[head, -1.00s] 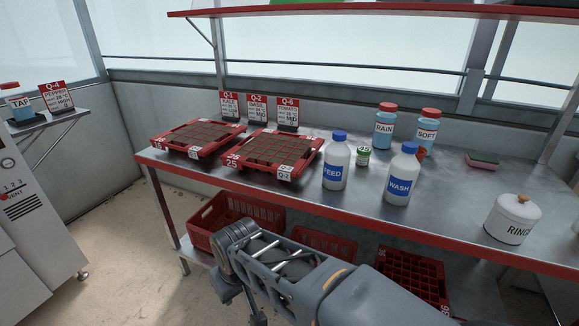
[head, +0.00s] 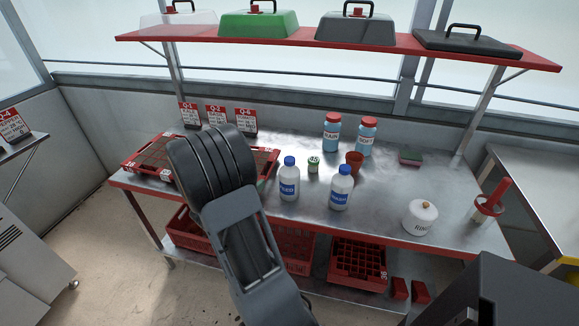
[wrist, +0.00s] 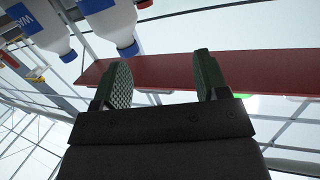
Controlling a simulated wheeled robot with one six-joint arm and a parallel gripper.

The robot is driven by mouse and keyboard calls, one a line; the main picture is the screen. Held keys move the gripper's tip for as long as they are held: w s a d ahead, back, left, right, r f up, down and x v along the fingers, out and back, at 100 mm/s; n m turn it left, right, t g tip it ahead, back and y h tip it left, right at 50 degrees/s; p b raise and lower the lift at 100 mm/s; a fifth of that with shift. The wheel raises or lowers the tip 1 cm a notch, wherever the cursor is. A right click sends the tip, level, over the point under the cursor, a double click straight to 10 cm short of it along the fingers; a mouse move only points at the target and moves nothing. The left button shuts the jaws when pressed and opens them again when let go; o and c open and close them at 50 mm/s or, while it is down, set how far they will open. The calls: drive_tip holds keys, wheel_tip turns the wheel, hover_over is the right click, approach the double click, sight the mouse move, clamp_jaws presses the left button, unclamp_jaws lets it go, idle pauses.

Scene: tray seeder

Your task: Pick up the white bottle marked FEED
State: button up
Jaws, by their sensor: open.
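The white FEED bottle (head: 289,182) with a blue cap and blue label stands upright on the metal bench, left of the white WASH bottle (head: 341,189). My raised arm covers the area just left of it in the head view, and my gripper is hidden there. In the wrist view, which is upside down, my gripper (wrist: 158,72) is open and empty. The WASH bottle (wrist: 45,28) shows at top left there.
A red seed tray (head: 140,165) is partly behind my arm. A small green-lidded jar (head: 313,163), a terracotta pot (head: 354,160), two blue red-capped bottles (head: 332,134) and a white canister (head: 420,217) stand nearby. A red shelf (head: 300,48) with lids hangs above.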

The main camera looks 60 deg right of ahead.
sight(293, 158)
drive_tip(key=s+d+g, duration=0.1)
drive_tip(key=s+d, duration=0.1)
drive_tip(key=s+d+r+m+g+p, duration=0.1)
drive_tip(key=s+d+g, duration=0.1)
drive_tip(key=d, duration=0.1)
drive_tip(key=s+d+r+g+h, duration=0.1)
drive_tip(key=d, duration=0.2)
drive_tip(key=shift+s+d+m+p, duration=0.2)
drive_tip(key=shift+s+m+p, duration=0.2)
drive_tip(key=shift+s+d+p, duration=0.15)
drive_tip(key=shift+s+d, duration=0.05)
drive_tip(key=shift+d, duration=0.85)
drive_tip(key=shift+s+d+p, duration=0.15)
drive_tip(key=shift+d+p, duration=0.05)
drive_tip(key=shift+d, duration=0.85)
drive_tip(key=shift+s+d+p, duration=0.15)
drive_tip(key=shift+s+d, duration=0.05)
drive_tip(key=shift+d, duration=0.85)
drive_tip(key=shift+c, duration=0.3)
clamp_jaws()
